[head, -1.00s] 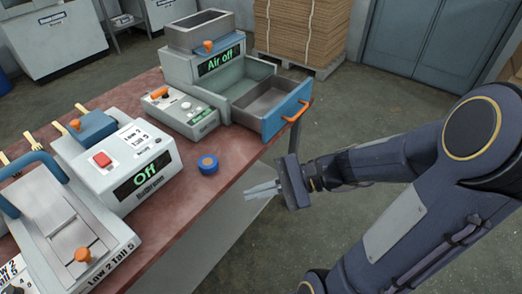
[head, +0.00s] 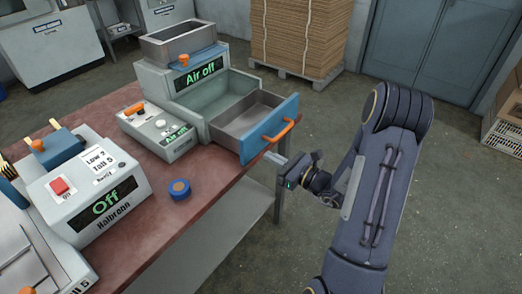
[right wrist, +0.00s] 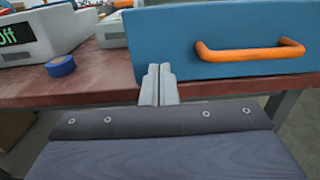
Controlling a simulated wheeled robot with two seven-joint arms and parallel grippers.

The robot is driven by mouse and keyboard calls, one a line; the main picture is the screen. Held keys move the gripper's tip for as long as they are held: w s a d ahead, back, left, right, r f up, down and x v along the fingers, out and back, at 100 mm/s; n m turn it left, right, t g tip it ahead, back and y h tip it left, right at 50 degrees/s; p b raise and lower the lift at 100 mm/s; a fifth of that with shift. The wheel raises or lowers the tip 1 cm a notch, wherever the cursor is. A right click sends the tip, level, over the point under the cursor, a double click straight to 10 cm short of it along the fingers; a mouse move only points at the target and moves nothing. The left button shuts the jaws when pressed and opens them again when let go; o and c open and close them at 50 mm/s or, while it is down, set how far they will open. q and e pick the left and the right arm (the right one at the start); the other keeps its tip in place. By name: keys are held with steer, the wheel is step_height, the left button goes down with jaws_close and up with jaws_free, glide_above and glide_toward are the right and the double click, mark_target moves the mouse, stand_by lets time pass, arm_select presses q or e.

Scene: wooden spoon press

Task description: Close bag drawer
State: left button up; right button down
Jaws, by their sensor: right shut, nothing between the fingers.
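The bag drawer (head: 262,126) is pulled out from the grey "Air off" machine (head: 195,90), its grey tray empty. It has a blue front with an orange handle (head: 280,131). In the right wrist view the blue front (right wrist: 220,65) fills the upper right, with the orange handle (right wrist: 250,52) right of the fingers. My right gripper (head: 274,158) is shut and empty, low in front of the drawer front. In the right wrist view its fingertips (right wrist: 158,68) overlap the front's lower left part; I cannot tell whether they touch it. My left gripper is not in view.
A blue tape roll (head: 179,189) lies on the reddish table (head: 215,185). A control box (head: 155,130) stands left of the drawer machine, and the "Off" machine (head: 90,190) is nearer. Open floor lies right of the table.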

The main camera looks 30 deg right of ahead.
mark_target(223, 133)
steer(key=shift+p+x, duration=0.3)
steer(key=shift+x, duration=2)
steer(key=b+x, duration=0.5)
steer(key=x, duration=0.9)
steer(key=shift+w+a, duration=0.15)
steer(key=shift+w, duration=0.05)
steer(key=shift+w+a, duration=0.1)
steer(key=shift+w, duration=0.15)
steer(key=shift+r, duration=0.25)
steer(key=shift+w, duration=0.1)
